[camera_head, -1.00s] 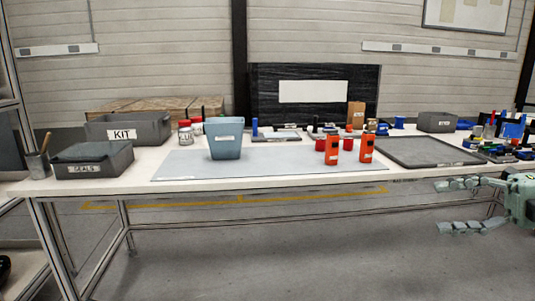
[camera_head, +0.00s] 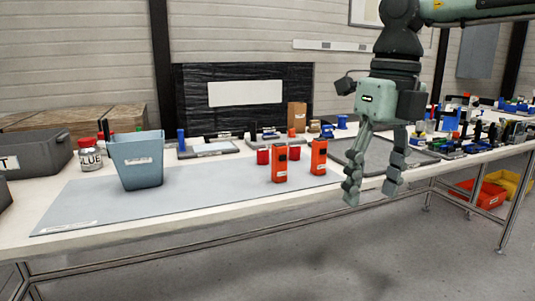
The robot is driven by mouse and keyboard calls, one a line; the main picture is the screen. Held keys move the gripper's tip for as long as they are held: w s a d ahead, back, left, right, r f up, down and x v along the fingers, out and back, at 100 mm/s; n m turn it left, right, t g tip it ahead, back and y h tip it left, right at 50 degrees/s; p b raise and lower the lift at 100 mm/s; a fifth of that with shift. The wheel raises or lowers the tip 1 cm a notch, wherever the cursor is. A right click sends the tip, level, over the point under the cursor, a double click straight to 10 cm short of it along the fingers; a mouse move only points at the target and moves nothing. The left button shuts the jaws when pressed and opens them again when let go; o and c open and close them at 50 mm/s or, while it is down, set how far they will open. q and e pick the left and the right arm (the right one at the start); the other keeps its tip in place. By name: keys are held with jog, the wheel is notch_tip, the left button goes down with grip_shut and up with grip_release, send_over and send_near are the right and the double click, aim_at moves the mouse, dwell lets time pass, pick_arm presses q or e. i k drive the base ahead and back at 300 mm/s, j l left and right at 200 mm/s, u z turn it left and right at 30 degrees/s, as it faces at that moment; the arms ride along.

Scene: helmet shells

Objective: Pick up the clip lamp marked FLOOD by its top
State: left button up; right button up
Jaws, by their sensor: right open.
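Two orange upright blocks with dark tops and small pale labels, which look like the clip lamps, stand on the grey mat (camera_head: 210,195). The left orange lamp (camera_head: 279,166) and the right orange lamp (camera_head: 318,158) stand apart. Their labels are too small to read, so I cannot tell which is marked FLOOD. My right gripper (camera_head: 371,195) is open and empty, fingers pointing down, to the right of both lamps and around the table's front edge in the picture. It touches neither lamp. My left gripper is not in view.
Red pieces (camera_head: 263,156) stand close behind the lamps. A blue-grey bin (camera_head: 137,160) stands on the mat's left part. A dark tray (camera_head: 352,151) lies behind my right gripper. The mat between bin and lamps is clear.

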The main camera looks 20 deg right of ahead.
aim_at(279, 169)
jog(key=i, duration=1.3)
